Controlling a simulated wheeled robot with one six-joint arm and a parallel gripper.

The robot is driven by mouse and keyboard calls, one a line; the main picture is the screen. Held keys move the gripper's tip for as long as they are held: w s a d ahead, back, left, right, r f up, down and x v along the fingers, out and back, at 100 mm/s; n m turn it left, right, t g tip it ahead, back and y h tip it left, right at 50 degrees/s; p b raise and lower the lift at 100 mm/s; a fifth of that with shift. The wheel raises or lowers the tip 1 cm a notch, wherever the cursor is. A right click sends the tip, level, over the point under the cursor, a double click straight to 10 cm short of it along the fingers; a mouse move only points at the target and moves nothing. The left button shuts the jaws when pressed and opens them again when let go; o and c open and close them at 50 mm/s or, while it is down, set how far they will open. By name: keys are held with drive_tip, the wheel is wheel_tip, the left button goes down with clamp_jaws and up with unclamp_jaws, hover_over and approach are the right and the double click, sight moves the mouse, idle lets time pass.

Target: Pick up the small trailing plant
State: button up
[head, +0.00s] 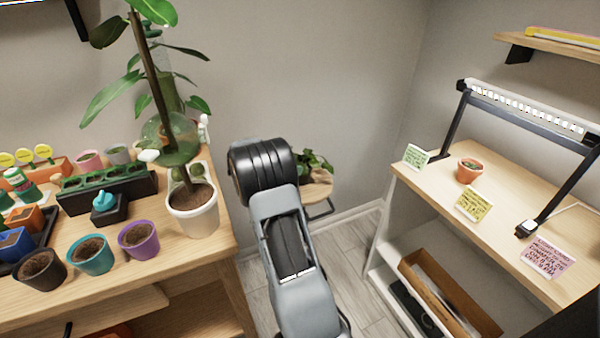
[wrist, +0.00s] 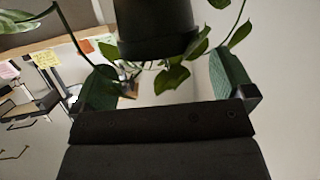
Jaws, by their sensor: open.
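The small trailing plant shows in the head view as green leaves (head: 316,163) just right of my wrist, over a small round wooden stand (head: 318,192). My arm hides the rest of it. In the wrist view its dark pot (wrist: 155,28) is at the top centre, with leafy stems hanging around it. My gripper (wrist: 165,82) is open, with one green-padded finger to the left and one to the right. Leaves show between and over the fingers. I cannot tell whether either finger touches the pot. The fingers are hidden in the head view.
A wooden table on the left holds a tall plant in a white pot (head: 193,215) near its edge, and several small pots. A shelf unit on the right holds a terracotta pot (head: 469,170), note cards and a lamp (head: 525,108). Floor shows between them.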

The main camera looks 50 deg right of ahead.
sight(304, 164)
drive_tip(key=x, duration=0.4)
drive_tip(key=shift+s+d+f, duration=0.1)
drive_tip(key=shift+d+f, duration=0.1)
drive_tip(key=shift+f, duration=0.05)
drive_tip(key=c, duration=0.6)
